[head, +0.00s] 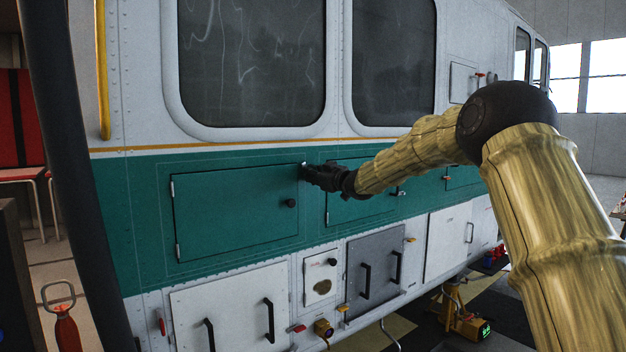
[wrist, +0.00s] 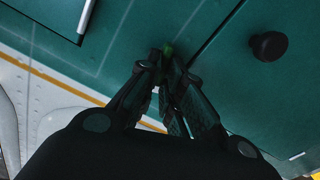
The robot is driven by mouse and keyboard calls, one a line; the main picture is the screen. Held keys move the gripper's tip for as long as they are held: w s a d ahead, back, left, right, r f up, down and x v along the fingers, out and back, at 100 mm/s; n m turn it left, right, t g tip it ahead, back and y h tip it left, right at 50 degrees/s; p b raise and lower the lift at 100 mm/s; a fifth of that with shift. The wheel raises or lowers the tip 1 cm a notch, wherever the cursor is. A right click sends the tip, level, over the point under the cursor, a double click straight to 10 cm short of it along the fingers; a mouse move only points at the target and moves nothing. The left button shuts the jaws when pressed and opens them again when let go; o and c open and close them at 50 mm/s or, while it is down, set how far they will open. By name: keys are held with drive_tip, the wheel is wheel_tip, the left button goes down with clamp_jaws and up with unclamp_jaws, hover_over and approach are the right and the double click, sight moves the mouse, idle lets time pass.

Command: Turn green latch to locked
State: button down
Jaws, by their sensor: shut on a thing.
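In the head view my gripper (head: 308,172) is at the upper right corner of the teal door (head: 235,212), and the latch cannot be made out there. The door lies flat in the helicopter's side, with a round black knob (head: 291,203) below my gripper; the knob also shows in the wrist view (wrist: 268,46).
Another teal door (head: 350,207) lies right of my gripper, partly behind my arm. White doors with black handles (head: 268,320) and a grey door (head: 374,268) are below. Two dark windows (head: 252,62) are above. A yellow ground unit (head: 462,322) stands on the floor at right.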

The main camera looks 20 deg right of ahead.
drive_tip(key=n+b, duration=0.3)
drive_tip(key=n, duration=0.2)
drive_tip(key=f+n+b, duration=0.1)
drive_tip(key=n+b, duration=0.1)
drive_tip(key=shift+s+a+b, duration=0.1)
drive_tip(key=shift+a+b, duration=0.15)
drive_tip(key=shift+b, duration=0.05)
drive_tip(key=n+b, duration=0.4)
drive_tip(key=n, duration=0.1)
drive_tip(key=shift+a+f+b, duration=0.1)
drive_tip(key=shift+f+b, duration=0.05)
drive_tip(key=shift+b, duration=0.15)
drive_tip(key=shift+n+b, duration=0.75)
drive_tip(key=shift+n, duration=0.35)
drive_tip(key=c, duration=1.6)
unclamp_jaws()
drive_tip(key=shift+o, duration=0.2)
drive_tip(key=v, duration=1.2)
